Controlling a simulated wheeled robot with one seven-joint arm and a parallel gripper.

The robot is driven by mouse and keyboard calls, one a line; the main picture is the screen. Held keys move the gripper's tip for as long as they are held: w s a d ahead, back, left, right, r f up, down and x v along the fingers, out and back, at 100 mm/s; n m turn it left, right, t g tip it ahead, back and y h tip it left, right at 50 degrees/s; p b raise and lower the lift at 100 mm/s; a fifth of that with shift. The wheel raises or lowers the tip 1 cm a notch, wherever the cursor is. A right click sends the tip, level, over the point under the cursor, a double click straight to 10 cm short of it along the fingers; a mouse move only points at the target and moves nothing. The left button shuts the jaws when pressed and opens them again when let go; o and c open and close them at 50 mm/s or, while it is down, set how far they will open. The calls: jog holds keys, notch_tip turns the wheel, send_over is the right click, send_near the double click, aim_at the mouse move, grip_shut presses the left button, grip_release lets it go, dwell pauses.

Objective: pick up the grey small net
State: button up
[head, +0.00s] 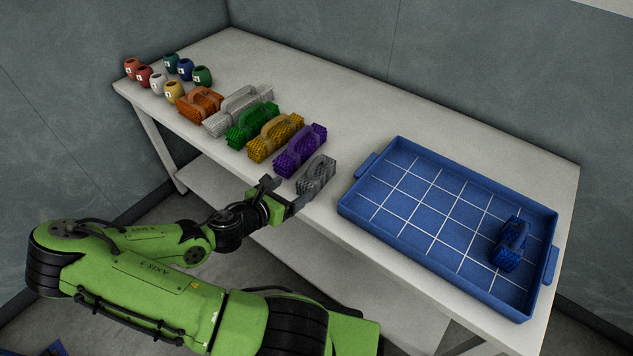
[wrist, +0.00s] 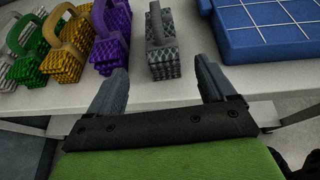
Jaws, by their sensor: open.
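The grey small net (head: 316,176) is a block-shaped bundle with a handle on top. It stands near the front edge of the white table, at the right end of a row of nets. In the wrist view the grey net (wrist: 161,50) is upright, just ahead of my fingers and roughly between their lines. My gripper (head: 283,192) is at the table's front edge, close to the grey net. In the wrist view my gripper (wrist: 160,82) is open, with nothing between its fingers. I cannot tell whether a finger touches the net.
A purple net (head: 300,151) stands close to the left of the grey one, with yellow, green, white and orange nets beyond. Several small numbered pots (head: 173,91) stand at the far left. A blue tray (head: 364,213) with a blue net (head: 511,243) in it is on the right.

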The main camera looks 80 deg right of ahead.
aim_at(306, 181)
jog(key=b+x, duration=0.1)
jog(key=x, duration=0.5)
jog(key=b+x, duration=0.1)
jog(key=x, duration=0.4)
jog(key=shift+s+d+f+b, duration=0.25)
jog(key=shift+b, duration=0.05)
jog(key=shift+r, duration=0.1)
jog(key=c, duration=1.1)
